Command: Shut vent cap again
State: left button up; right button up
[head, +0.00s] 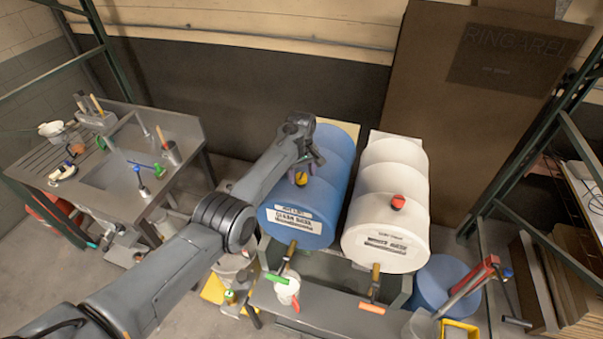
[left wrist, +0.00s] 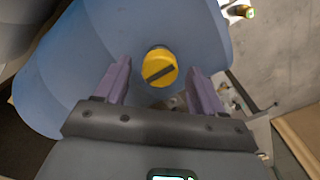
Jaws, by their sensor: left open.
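The yellow vent cap (head: 302,179) sits on top of the blue drum (head: 318,199), near its front end. In the left wrist view the yellow cap (left wrist: 160,67) shows a dark slot across its face, and the blue drum (left wrist: 100,60) fills much of the picture. My left gripper (left wrist: 161,75) is open, with its two purple fingers on either side of the cap and apart from it. In the head view my left gripper (head: 312,160) is over the blue drum beside the cap. My right gripper is not in view.
A white drum (head: 385,215) with a red cap (head: 398,202) lies to the right of the blue one. Taps with green (head: 277,278) and orange (head: 372,307) handles stick out in front. A sink bench (head: 180,130) stands at the left, and a blue bucket (head: 440,285) at the right.

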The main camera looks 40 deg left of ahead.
pick_arm(q)
jog(key=shift+f, duration=0.25)
jog(key=c, duration=1.1)
jog(key=shift+o, duration=0.2)
